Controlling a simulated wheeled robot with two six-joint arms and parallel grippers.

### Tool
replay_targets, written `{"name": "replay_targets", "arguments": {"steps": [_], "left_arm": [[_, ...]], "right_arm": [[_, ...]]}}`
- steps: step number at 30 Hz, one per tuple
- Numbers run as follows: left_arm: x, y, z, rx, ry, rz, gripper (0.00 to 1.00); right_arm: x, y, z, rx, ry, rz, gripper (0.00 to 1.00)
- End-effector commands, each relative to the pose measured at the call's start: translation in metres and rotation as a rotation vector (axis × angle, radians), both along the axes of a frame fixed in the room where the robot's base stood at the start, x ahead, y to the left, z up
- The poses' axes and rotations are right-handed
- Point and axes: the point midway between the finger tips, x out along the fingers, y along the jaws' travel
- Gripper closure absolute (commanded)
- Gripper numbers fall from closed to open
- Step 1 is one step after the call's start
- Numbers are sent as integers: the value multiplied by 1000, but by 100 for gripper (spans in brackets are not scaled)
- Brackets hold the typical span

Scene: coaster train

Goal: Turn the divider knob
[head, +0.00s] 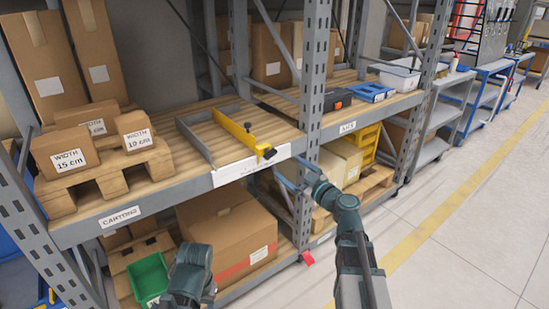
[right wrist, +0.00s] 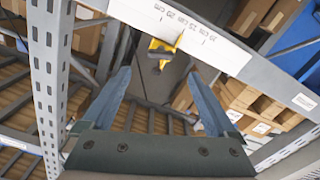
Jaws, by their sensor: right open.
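The divider is a yellow bar (head: 236,129) across the wooden middle shelf, between grey rails. Its small black knob (head: 267,153) sits at the front end, above the white scale strip (head: 251,168) on the shelf edge. My right gripper (head: 286,168) is open and empty, just below and in front of this edge, apart from the knob. In the right wrist view, the yellow divider end (right wrist: 158,46) and dark knob show beyond the scale strip, between the two spread fingers (right wrist: 158,72). The exact turn of the knob is too small to tell. Of my left arm only a link shows; its gripper is not visible.
Cartons labelled with widths (head: 66,160) stand on a pallet left of the divider. A grey upright post (head: 312,90) rises close to the right gripper. A large box (head: 228,235) and a green bin (head: 148,277) are below. The aisle floor at right is clear.

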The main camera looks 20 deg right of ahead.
Motion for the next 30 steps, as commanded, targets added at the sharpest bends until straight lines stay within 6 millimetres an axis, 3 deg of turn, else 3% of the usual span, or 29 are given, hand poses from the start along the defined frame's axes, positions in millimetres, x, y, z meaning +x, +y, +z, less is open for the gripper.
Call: {"name": "replay_targets", "arguments": {"steps": [3, 12, 18, 29, 30], "left_arm": [[0, 0, 0, 0, 0, 0, 50], [0, 0, 0, 0, 0, 0, 50], [0, 0, 0, 0, 0, 0, 50], [0, 0, 0, 0, 0, 0, 50], [0, 0, 0, 0, 0, 0, 50]], "right_arm": [[29, 9, 0, 0, 0, 3, 7], [75, 26, 0, 0, 1, 2, 7], [88, 32, 0, 0, 0, 1, 7], [90, 33, 0, 0, 0, 1, 7], [90, 33, 0, 0, 0, 1, 15]]}}
